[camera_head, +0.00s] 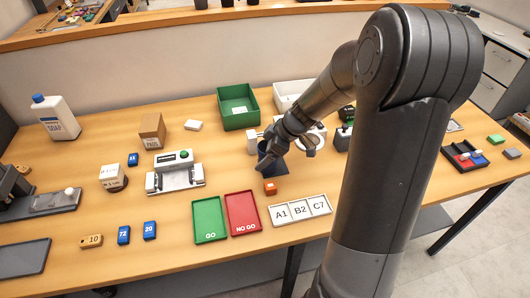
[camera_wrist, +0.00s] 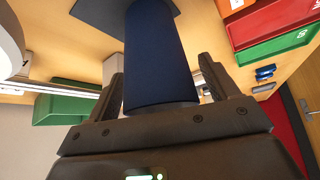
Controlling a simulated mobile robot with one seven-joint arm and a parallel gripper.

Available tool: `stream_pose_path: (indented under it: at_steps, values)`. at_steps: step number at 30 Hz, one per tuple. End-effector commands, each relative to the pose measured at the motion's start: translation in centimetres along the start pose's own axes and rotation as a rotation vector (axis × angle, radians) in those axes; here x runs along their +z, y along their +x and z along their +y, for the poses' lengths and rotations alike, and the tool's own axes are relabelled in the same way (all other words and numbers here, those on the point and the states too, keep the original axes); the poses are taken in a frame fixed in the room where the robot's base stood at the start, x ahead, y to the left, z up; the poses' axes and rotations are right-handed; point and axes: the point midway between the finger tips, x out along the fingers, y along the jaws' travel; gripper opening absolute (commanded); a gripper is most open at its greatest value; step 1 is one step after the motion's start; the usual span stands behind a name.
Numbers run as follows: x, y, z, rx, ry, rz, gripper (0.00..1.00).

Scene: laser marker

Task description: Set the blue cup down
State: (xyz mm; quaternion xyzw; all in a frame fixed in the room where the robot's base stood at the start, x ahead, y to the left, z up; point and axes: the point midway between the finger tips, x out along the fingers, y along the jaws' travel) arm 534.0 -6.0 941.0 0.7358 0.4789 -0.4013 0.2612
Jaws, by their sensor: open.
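The blue cup (camera_wrist: 160,60) stands between the two fingers of my gripper (camera_wrist: 163,75) in the wrist view. The fingers are open, one on each side of the cup. The cup's far end is over a dark flat mat (camera_wrist: 95,12) and appears to rest on it; a small gap cannot be ruled out. In the head view, the cup (camera_head: 266,160) is mostly hidden by my gripper (camera_head: 273,150), low over the middle of the table.
An orange block (camera_head: 270,188) lies just in front of the mat. Green GO (camera_head: 209,220) and red NO GO (camera_head: 242,213) trays and a labelled A1 B2 C7 tray (camera_head: 300,210) are nearer the front edge. A green bin (camera_head: 238,107) stands behind; a white device (camera_head: 175,172) is left.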

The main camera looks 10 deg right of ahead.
Motion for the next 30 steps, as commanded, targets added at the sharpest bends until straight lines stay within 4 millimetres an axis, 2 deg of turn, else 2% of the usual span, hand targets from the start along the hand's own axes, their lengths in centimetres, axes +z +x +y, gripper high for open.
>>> stream_pose_path:
  at_steps: [5, 18, 26, 30]
  values:
    - [-0.2, -1.3, 0.1, 0.005, 0.0, 0.0, 0.8]
    - [-0.2, -10.1, 0.1, 0.004, 0.0, -0.001, 0.8]
    - [-0.4, -12.3, -0.4, 0.003, 0.01, -0.012, 0.8]
    - [-1.6, -13.1, -2.7, 0.021, 0.088, -0.075, 0.8]
